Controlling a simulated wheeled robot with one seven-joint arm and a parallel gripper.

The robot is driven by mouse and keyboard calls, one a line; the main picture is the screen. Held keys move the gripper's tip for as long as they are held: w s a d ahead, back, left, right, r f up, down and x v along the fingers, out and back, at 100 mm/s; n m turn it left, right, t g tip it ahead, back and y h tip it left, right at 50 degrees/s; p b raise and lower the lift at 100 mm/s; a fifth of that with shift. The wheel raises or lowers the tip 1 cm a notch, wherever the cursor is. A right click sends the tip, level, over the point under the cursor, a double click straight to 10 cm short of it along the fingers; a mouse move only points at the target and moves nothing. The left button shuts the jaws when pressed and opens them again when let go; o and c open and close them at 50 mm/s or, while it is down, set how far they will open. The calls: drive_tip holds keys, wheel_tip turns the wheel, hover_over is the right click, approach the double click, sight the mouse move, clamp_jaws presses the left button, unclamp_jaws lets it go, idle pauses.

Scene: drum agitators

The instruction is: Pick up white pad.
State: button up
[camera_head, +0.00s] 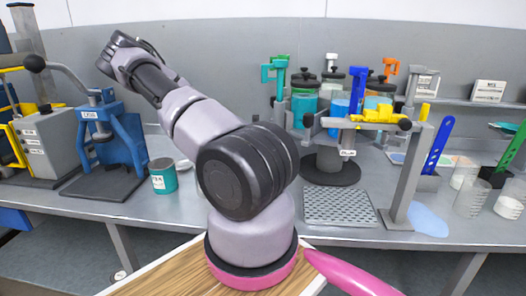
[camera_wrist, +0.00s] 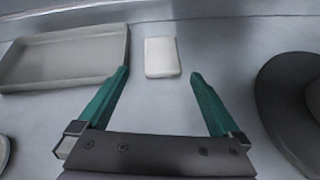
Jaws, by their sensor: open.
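The white pad (camera_wrist: 162,57) is a small, pale, rounded rectangular block lying flat on the grey worktop in the wrist view. My gripper (camera_wrist: 158,75) is open, with its two teal fingers spread wide and nothing held between them. In that view the pad lies beyond the gap between the fingertips, apart from both fingers. In the head view I cannot make out the pad or my gripper, and my arm covers part of the bench.
In the wrist view a shallow grey tray (camera_wrist: 60,60) lies close left of the pad, and a dark round base (camera_wrist: 290,100) stands right. The head view shows a blue press (camera_head: 118,140), a teal can (camera_head: 163,176) and a perforated mat (camera_head: 340,207) on the bench.

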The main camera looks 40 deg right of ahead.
drive_tip(key=shift+d+f+n, duration=0.25)
drive_tip(key=shift+d+n, duration=0.1)
drive_tip(key=shift+n, duration=0.65)
drive_tip(key=x, duration=1)
drive_tip(key=shift+w+d+f, duration=0.1)
drive_tip(key=shift+w+d, duration=0.05)
drive_tip(key=shift+w, duration=0.1)
drive_tip(key=c, duration=1.1)
drive_tip(key=shift+o, duration=0.2)
